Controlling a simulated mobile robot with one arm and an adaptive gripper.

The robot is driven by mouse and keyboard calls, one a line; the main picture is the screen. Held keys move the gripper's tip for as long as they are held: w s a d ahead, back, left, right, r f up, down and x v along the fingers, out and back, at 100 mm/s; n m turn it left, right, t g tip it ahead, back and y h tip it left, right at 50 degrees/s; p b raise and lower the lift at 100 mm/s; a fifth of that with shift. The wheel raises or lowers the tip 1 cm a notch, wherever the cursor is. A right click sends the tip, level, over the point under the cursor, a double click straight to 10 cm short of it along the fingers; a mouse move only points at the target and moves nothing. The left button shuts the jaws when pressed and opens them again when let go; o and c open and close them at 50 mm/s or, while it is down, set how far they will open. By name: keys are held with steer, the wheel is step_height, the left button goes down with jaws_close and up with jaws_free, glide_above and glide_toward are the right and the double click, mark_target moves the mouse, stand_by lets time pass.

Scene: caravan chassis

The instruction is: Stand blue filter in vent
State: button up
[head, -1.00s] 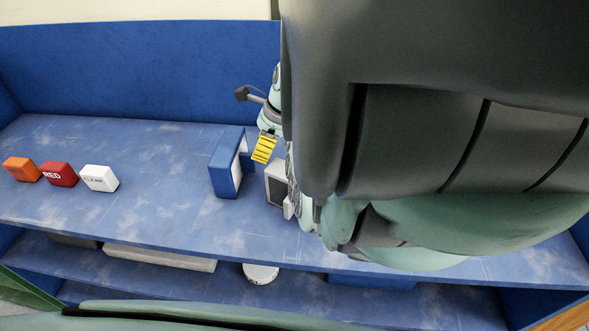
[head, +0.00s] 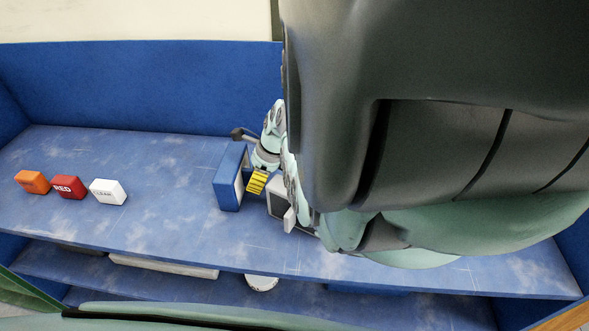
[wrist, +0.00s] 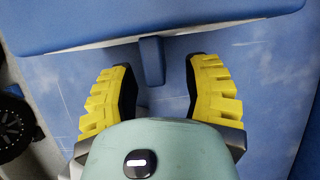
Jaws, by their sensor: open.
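In the wrist view a blue body (wrist: 150,20) spans the top, with a short blue tab (wrist: 152,62) sticking out toward me. My gripper (wrist: 155,68) is open, its yellow fingers on either side of the tab with gaps between. In the head view one yellow finger (head: 257,181) shows just right of the filter.
Orange (head: 32,182), red (head: 68,187) and white (head: 108,191) blocks stand in a row on the left of the worktop (head: 160,225). Space between them and the filter is clear. A blue back wall (head: 150,85) rises behind. A lower shelf holds a round white item (head: 261,284).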

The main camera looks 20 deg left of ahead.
steer(key=shift+p+x, duration=0.45)
steer(key=shift+x, duration=0.5)
jaws_close()
